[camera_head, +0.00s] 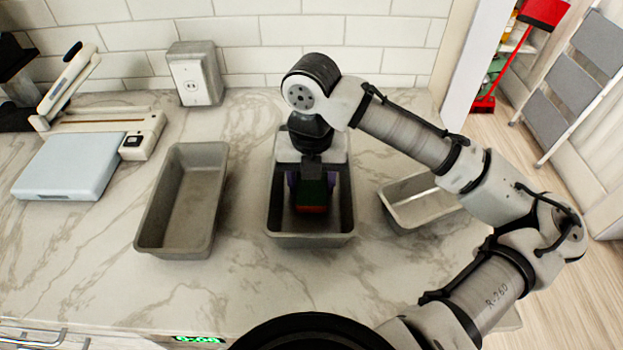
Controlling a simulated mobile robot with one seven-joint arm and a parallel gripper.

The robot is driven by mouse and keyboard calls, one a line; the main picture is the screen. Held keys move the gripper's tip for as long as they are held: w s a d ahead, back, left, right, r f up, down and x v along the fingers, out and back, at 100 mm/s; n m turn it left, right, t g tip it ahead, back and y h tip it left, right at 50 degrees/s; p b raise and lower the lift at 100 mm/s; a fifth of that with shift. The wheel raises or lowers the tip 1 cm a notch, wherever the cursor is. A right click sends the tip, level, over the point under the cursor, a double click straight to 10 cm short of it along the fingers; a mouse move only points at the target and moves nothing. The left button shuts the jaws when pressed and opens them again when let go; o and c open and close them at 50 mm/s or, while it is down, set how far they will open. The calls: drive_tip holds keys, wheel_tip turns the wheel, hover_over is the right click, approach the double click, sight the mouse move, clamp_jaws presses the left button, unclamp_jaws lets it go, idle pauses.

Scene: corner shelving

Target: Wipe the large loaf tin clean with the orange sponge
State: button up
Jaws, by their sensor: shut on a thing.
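My gripper (312,187) points down into the middle loaf tin (310,240), a grey, deep, rectangular tin. It is shut on the orange sponge (311,208), which has a dark green upper part and an orange front edge. The sponge is low inside the tin, towards its near end; I cannot tell whether it touches the floor. My wrist hides the tin's far end. Another long grey loaf tin (184,200) stands to the left, empty. A smaller, shinier tin (420,203) stands to the right, partly behind my arm. The left tin looks the longest, the middle one somewhat shorter.
A pale blue scale (70,167) and a white-and-wood slicer-like device (110,125) stand at the left. A grey outlet box (195,75) is at the tiled back wall. Bare marble counter (250,290) lies in front of the tins. A step ladder (575,85) stands beyond the right edge.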

sight(313, 228)
drive_tip(key=shift+w, duration=0.1)
drive_tip(key=shift+w+a+r, duration=0.1)
drive_tip(key=shift+w+a, duration=0.15)
drive_tip(key=shift+w, duration=0.5)
drive_tip(key=shift+w+a+p, duration=0.15)
drive_tip(key=shift+w+a, duration=0.05)
drive_tip(key=shift+w, duration=0.4)
drive_tip(key=shift+w+a+p, duration=0.15)
drive_tip(key=shift+w, duration=0.45)
drive_tip(key=shift+s+a+p, duration=0.1)
drive_tip(key=shift+s+p, duration=0.6)
drive_tip(key=shift+s, duration=5.05)
drive_tip(key=shift+s+d+f, duration=0.2)
drive_tip(key=shift+s+d, duration=0.4)
drive_tip(key=shift+s, duration=0.25)
drive_tip(key=shift+d+f+b, duration=0.1)
drive_tip(key=shift+b, duration=0.45)
drive_tip(key=shift+d+b, duration=0.1)
drive_tip(key=shift+b, duration=0.3)
